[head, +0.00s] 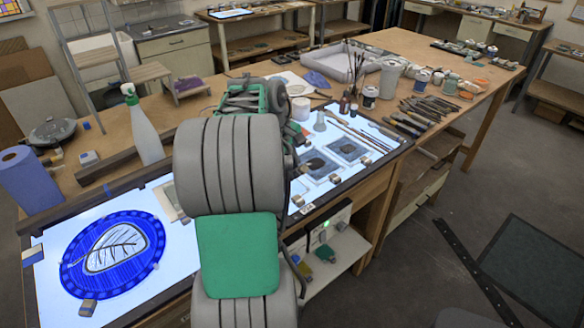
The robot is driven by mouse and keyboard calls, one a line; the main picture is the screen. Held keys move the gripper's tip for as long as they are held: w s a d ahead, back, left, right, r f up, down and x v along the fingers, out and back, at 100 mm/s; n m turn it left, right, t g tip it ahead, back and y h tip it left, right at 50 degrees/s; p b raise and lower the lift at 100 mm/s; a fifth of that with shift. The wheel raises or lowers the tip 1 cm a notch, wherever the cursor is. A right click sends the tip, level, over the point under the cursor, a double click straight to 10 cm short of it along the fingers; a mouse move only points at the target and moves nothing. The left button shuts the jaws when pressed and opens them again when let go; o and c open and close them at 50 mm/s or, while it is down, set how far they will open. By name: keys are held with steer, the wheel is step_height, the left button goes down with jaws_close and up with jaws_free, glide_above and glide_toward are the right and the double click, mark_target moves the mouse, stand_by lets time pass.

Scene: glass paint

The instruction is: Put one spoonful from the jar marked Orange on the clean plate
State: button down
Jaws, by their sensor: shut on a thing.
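My arm fills the middle of the head view, and its green and grey wrist part (245,98) shows beyond the large grey link. The fingers of my gripper are hidden behind my arm, so what they hold does not show. Several small jars stand on the bench, among them a white one (301,108) beside my wrist, one with a dark label (370,97) and one further back (423,77). No label is readable, so I cannot tell which is marked Orange. I cannot make out a clean plate or a spoon.
A blue round glass piece (112,255) lies on the lit panel at left. Square panes with dark patches (347,150) lie on the lit panel at right.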

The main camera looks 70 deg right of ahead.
steer(key=shift+r+p, duration=1.05)
steer(key=shift+p, duration=0.15)
steer(key=shift+r, duration=0.1)
step_height(320, 180, up, 3)
steer(key=p, duration=0.3)
steer(key=shift+r, duration=0.5)
steer(key=shift+w+f, duration=0.1)
